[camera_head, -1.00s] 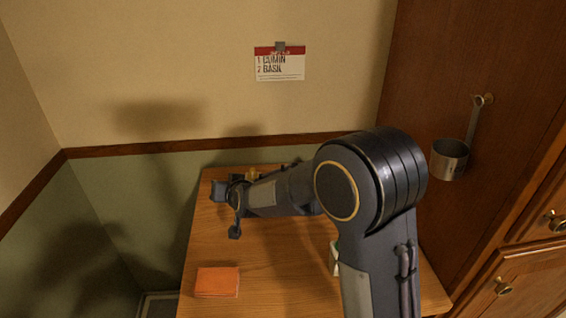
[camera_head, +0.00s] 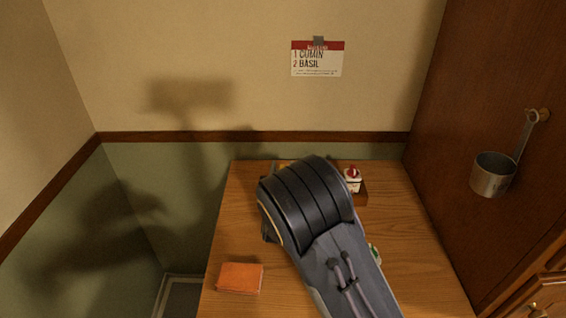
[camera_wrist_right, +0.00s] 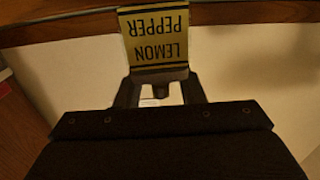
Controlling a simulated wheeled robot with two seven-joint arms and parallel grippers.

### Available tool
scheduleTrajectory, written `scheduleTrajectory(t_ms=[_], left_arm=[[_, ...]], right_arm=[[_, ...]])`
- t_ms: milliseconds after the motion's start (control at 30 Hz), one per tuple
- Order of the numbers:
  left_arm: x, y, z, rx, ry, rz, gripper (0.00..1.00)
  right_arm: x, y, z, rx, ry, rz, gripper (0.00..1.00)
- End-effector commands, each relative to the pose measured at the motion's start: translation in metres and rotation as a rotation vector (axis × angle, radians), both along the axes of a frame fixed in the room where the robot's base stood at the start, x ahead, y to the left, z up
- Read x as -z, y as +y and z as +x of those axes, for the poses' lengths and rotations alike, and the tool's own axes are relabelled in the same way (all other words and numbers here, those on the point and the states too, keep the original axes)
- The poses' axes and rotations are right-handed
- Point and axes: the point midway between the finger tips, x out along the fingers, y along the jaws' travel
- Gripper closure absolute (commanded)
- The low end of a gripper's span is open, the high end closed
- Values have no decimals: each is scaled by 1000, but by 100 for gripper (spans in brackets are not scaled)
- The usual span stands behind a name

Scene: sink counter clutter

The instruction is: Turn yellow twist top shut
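A yellow label reading LEMON PEPPER (camera_wrist_right: 155,38) stands upside down at the top middle of the right wrist view. My right gripper (camera_wrist_right: 160,85) is at the lower end of this label, one finger near each side. Whether the fingers touch or squeeze the thing is too dark to tell. In the head view a small yellow patch (camera_head: 285,164) shows at the table's back, behind my right arm; I cannot tell if it is the twist top. My right arm hides the right gripper there. My left gripper is not in view.
A white bottle with a red top (camera_head: 353,180) stands in a brown tray (camera_head: 363,195) at the back. An orange block (camera_head: 240,278) lies front left on the wooden table (camera_head: 415,235). A metal cup (camera_head: 493,174) hangs on the right. A card (camera_head: 317,60) is on the wall.

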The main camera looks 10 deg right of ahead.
Motion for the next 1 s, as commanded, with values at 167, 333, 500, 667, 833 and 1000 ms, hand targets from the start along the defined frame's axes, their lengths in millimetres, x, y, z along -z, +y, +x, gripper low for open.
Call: scheduleTrajectory(t_ms=[167, 333, 500, 667, 833, 1000], left_arm=[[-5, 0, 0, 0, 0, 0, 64], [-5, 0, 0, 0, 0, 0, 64], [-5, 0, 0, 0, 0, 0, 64], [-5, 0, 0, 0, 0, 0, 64], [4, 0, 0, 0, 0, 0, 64], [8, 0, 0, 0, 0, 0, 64]], right_arm=[[0, -3, 15, 0, 1, 0, 65], [1, -4, 17, -1, 2, 0, 65], [1, -4, 17, -1, 2, 1, 71], [1, -4, 17, -1, 2, 1, 92], [3, -4, 17, 27, -2, 3, 94], [1, -4, 17, 69, 0, 3, 94]])
